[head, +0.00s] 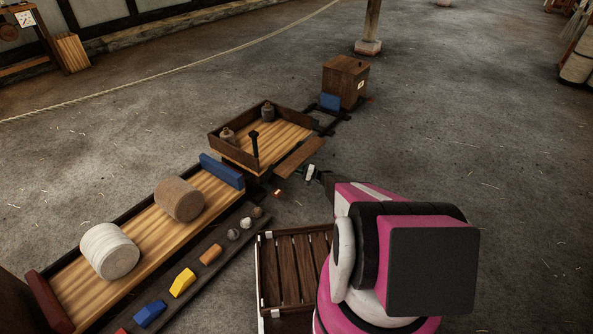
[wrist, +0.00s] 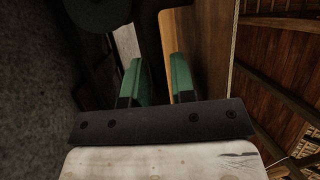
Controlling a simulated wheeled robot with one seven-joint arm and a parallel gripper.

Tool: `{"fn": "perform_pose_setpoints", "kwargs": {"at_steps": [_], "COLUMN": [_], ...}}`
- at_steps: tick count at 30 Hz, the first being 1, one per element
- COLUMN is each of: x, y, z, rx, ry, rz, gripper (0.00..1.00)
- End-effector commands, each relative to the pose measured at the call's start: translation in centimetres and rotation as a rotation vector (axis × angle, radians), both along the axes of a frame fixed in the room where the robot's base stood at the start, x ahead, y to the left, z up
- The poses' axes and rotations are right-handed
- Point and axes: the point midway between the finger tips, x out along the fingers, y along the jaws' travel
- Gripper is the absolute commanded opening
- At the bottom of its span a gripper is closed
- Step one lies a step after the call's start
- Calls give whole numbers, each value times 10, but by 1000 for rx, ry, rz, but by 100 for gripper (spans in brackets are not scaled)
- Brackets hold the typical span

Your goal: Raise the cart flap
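The cart (head: 237,117) is a low wooden tray with dark walls, in the middle of the head view. Its flap (head: 300,157) is a brown board on the near right side, leaning outward and down from the bed. My gripper (head: 312,173) is at the flap's outer side, close to its lower edge. In the wrist view the green fingers (wrist: 160,82) stand apart. A brown board (wrist: 208,50), apparently the flap, runs behind the right finger, with its pale edge showing in the gap. I cannot tell whether the fingers touch it.
A slatted crate (head: 297,270) stands in front. A wooden box (head: 346,80) is behind. Floor to the right is clear.

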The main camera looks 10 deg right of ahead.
Motion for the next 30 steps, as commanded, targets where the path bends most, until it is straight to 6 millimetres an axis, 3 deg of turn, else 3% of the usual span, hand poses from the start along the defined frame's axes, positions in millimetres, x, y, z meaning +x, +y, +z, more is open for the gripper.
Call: {"fn": "perform_pose_setpoints", "kwargs": {"at_steps": [11,12,14,15,30], "x": [2,2,2,2,-1], "y": [7,7,7,7,5], "z": [1,1,1,1,13], "rx": [-1,-1,-1,-1,-72], "ry": [0,0,0,0,69], "rz": [0,0,0,0,1], "gripper": [24,20,1,0,0]}}
